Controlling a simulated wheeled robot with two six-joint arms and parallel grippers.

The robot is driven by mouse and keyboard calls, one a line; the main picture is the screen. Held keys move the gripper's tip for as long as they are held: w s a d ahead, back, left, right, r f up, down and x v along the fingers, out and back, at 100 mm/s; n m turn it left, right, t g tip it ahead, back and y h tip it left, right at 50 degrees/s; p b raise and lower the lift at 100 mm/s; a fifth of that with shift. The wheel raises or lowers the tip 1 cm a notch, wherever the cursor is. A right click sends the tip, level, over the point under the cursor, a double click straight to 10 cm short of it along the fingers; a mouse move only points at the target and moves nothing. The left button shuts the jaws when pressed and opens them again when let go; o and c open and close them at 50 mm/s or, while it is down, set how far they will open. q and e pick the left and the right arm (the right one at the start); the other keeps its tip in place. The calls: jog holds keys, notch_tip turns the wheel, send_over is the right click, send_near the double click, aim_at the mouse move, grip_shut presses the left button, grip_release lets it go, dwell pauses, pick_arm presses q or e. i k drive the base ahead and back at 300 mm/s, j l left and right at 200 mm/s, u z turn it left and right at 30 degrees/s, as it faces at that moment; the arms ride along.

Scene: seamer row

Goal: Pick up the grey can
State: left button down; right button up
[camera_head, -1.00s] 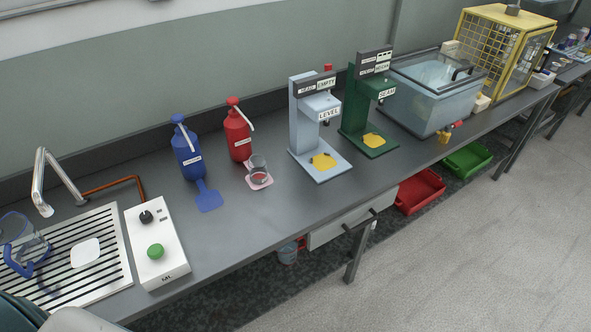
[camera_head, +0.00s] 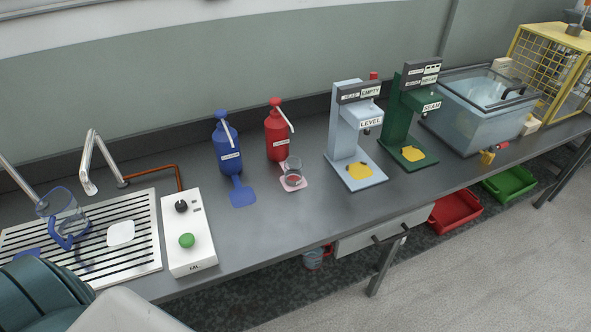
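A small grey can (camera_head: 293,169), open at the top and with something reddish showing low in it, stands upright on a pink pad (camera_head: 290,187). The pad lies on the grey bench in front of the red pump bottle (camera_head: 278,138). It is the only grey can I can make out. Neither of my grippers shows; only teal and pale parts of my own body are at the lower left. Nothing touches the can.
A blue pump bottle (camera_head: 228,150) stands left of the can, and the levelling stand (camera_head: 352,135) and green seaming stand (camera_head: 404,118) stand right. A white button box (camera_head: 188,245) and a blue-handled jug (camera_head: 62,218) are left. Bench in front of the can is clear.

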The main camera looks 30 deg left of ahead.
aim_at(293, 166)
jog(key=i+l+u, duration=0.1)
jog(key=u, duration=0.9)
